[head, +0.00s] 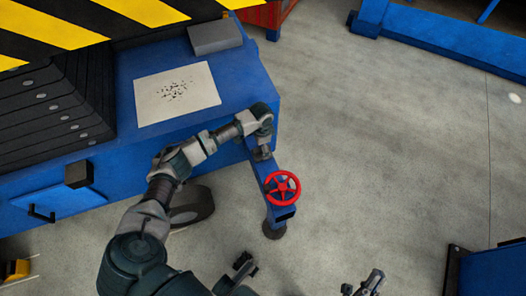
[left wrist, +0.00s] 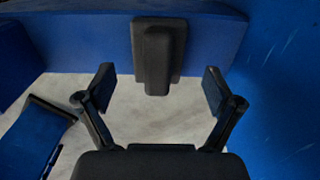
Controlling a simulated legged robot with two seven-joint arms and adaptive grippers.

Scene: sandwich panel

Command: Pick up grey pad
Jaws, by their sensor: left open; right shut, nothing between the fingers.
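The grey pad (head: 216,36) is a flat rectangular block lying on the blue bench (head: 245,80), near its back edge beside the striped panel. My left arm reaches over the bench's front edge. Its gripper (head: 262,153) is at the front right corner, well apart from the pad; its fingers are hard to make out there. In the left wrist view my left gripper (left wrist: 158,86) is open, with a black block (left wrist: 158,50) on a blue surface beyond the fingers. The pad is not recognisable in that view. My right gripper (head: 370,282) is low at the bottom edge, empty.
A white speckled sheet (head: 177,93) lies on the bench in front of the pad. A red handwheel (head: 282,188) stands on a blue beam by the corner. A black-and-yellow striped panel (head: 65,30) overhangs the left. Grey floor (head: 390,140) is clear to the right.

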